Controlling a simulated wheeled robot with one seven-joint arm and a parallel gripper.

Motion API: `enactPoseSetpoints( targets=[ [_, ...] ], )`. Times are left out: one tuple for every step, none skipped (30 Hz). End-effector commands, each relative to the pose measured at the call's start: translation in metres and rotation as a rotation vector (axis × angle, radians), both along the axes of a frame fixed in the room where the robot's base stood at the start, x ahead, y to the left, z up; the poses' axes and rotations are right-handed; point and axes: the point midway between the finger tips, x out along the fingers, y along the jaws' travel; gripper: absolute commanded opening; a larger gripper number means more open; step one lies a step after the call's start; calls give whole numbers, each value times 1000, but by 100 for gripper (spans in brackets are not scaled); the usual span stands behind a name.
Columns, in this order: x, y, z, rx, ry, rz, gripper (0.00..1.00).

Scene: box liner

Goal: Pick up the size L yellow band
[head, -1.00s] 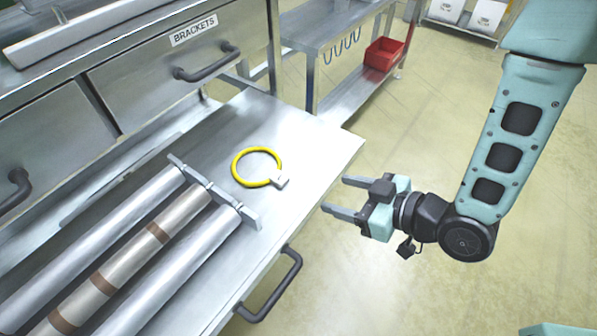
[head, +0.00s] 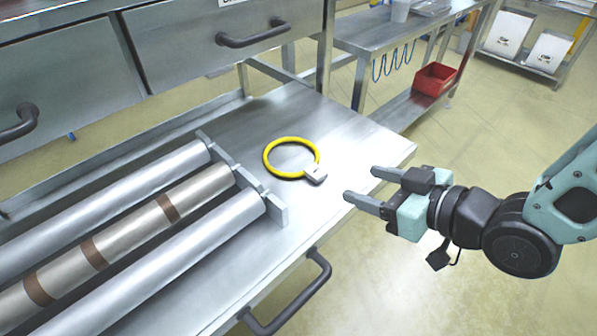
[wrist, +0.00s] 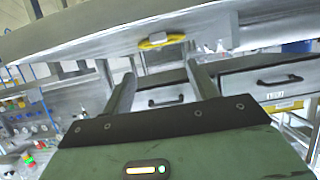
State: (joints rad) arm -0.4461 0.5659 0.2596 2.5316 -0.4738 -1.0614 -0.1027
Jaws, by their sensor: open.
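The yellow band (head: 268,160) is a ring with a pale grey tag (head: 315,174). It lies flat on the metal drawer surface (head: 350,140), right of the rollers, in the head view. It also shows in the wrist view as a thin yellow shape (wrist: 155,44) beyond the fingers, near the metal edge. The size marking on the tag is too small to read. My gripper (head: 362,188) is open and empty, to the right of the band and apart from it, with its fingers pointing left toward the drawer.
Two silver rollers and a brown-banded roller (head: 130,232) lie left of the band, held by end brackets (head: 277,210). A black handle (head: 300,297) sticks out from the drawer front. A red bin (head: 436,79) is on a shelf behind. The surface around the band is clear.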

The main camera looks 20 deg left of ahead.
Motion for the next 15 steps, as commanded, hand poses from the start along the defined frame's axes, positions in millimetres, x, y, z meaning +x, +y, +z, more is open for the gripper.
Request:
enactPoseSetpoints(
  targets=[
    [0, 1, -5, 1, -3, 0, 59],
    [0, 1, -5, 1, -3, -1, 59],
    [0, 1, -6, 0, -3, -2, 59],
    [0, 2, -6, -1, -4, -2, 59],
    [1, 7, -5, 0, -1, -1, 59],
    [4, 13, -6, -1, 1, -1, 59],
    [6, 18, -8, -1, 1, -1, 59],
    [7, 22, -10, -1, 1, 0, 59],
    [10, 28, -13, -1, 1, 0, 59],
    [12, 33, -15, -1, 1, -1, 59],
    [14, 37, -17, -2, 1, -1, 59],
    [16, 43, -19, -1, 2, 0, 59],
    [17, 47, -21, -2, 1, -1, 59],
    [19, 51, -23, -2, 1, -1, 59],
    [21, 55, -24, -1, 1, -1, 59]
  ],
)
